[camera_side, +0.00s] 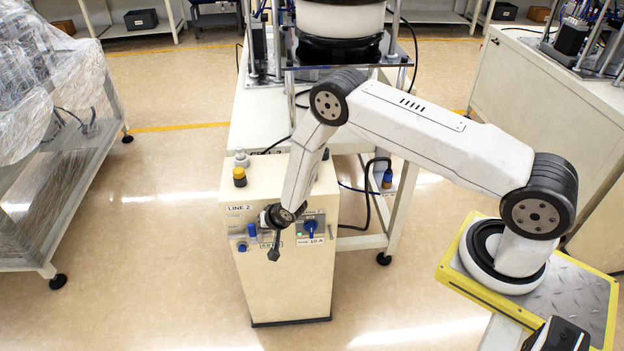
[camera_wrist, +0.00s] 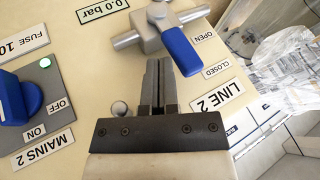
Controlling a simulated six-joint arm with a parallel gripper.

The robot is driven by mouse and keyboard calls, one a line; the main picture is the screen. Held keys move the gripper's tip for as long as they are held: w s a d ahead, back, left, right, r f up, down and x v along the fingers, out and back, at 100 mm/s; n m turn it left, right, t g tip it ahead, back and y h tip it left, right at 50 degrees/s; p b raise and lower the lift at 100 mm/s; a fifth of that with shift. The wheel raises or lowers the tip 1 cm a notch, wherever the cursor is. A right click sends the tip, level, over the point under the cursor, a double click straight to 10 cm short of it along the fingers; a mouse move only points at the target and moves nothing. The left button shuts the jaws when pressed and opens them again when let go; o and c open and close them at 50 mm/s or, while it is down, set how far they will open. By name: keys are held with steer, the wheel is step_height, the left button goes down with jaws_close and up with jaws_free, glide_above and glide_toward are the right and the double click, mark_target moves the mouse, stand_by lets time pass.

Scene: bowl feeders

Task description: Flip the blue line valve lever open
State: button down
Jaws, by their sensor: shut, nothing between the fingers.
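The blue valve lever (camera_wrist: 181,50) sits on a grey metal valve body with a pipe stub on each side. It lies crosswise to the pipe, its free end near the CLOSED label (camera_wrist: 216,67) and farther from the OPEN label (camera_wrist: 204,37). In the side view the lever (camera_side: 252,230) shows small on the cream cabinet front (camera_side: 285,290). My gripper (camera_wrist: 158,62) is shut and empty, its tips just beside the lever, with a small gap visible. In the side view my gripper (camera_side: 274,254) hangs in front of the panel, right of the lever.
A blue rotary switch (camera_wrist: 12,98) with ON and OFF labels and a lit green lamp (camera_wrist: 45,63) is on the same panel; it also shows in the side view (camera_side: 310,228). The floor in front is clear.

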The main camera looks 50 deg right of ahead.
mark_target(248, 226)
steer(key=shift+w+a+r, duration=0.2)
steer(key=shift+w+a, duration=0.15)
stand_by(0.4)
steer(key=shift+w+a+r, duration=0.2)
steer(key=shift+w+a, duration=0.95)
steer(key=shift+a, duration=0.05)
steer(key=shift+w+a+f, duration=0.55)
steer(key=shift+w+a, duration=0.25)
steer(key=shift+w+a+f, duration=0.5)
steer(key=shift+w+a, duration=0.3)
steer(key=shift+a+r, duration=0.1)
steer(key=w+a+r, duration=0.1)
steer(key=a+r, duration=0.5)
steer(key=shift+w+a+r, duration=0.25)
steer(key=shift+w+a, duration=0.1)
stand_by(0.5)
